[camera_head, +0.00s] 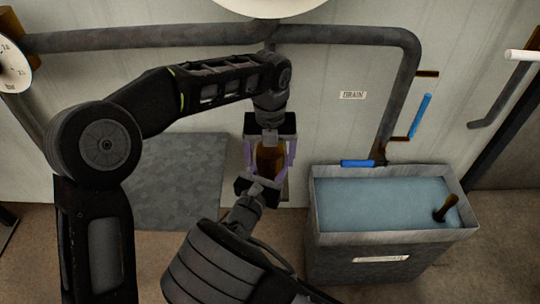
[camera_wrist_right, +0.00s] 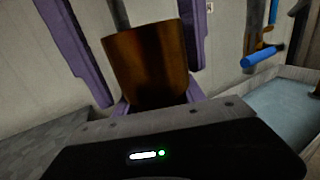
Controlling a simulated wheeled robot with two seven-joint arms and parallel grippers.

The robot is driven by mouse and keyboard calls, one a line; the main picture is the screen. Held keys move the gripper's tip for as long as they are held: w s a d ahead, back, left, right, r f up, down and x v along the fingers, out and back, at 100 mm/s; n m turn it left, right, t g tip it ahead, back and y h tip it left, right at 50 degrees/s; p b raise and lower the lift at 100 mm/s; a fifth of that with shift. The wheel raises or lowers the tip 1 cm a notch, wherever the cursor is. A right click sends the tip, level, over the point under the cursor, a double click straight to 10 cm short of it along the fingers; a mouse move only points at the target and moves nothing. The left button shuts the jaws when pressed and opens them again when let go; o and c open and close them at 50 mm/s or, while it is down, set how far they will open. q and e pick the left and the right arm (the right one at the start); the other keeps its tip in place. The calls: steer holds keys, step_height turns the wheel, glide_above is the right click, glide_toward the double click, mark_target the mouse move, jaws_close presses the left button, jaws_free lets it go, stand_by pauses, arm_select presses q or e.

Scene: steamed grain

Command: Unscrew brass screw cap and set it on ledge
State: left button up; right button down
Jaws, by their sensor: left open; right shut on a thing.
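The brass screw cap (camera_head: 269,158) is a brown cylinder between my two grippers in the head view. It stands large and slightly tilted in the right wrist view (camera_wrist_right: 150,65). My right gripper (camera_head: 266,180) comes from below and is shut on the cap's near end. My left gripper (camera_head: 270,166) comes from above and is open, with one purple finger on each side of the cap. Whether those fingers touch the cap is unclear. The grippers hide what lies behind the cap. I cannot clearly make out the ledge.
A metal tank of water (camera_head: 390,205) stands at right, with a brown handle (camera_head: 445,208) in it. A blue-handled valve (camera_head: 358,163) is above its back rim. A grey pipe (camera_head: 150,38) runs along the wall. A grey speckled panel (camera_head: 180,185) lies left of the grippers.

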mark_target(270, 149)
arm_select(q)
steer(key=shift+c, duration=0.2)
steer(key=c, duration=1.4)
steer(key=n, duration=0.6)
steer(key=shift+n, duration=0.4)
steer(key=o, duration=1.6)
steer(key=shift+c, duration=0.2)
steer(key=shift+r, duration=2.3)
steer(key=shift+c, duration=0.6)
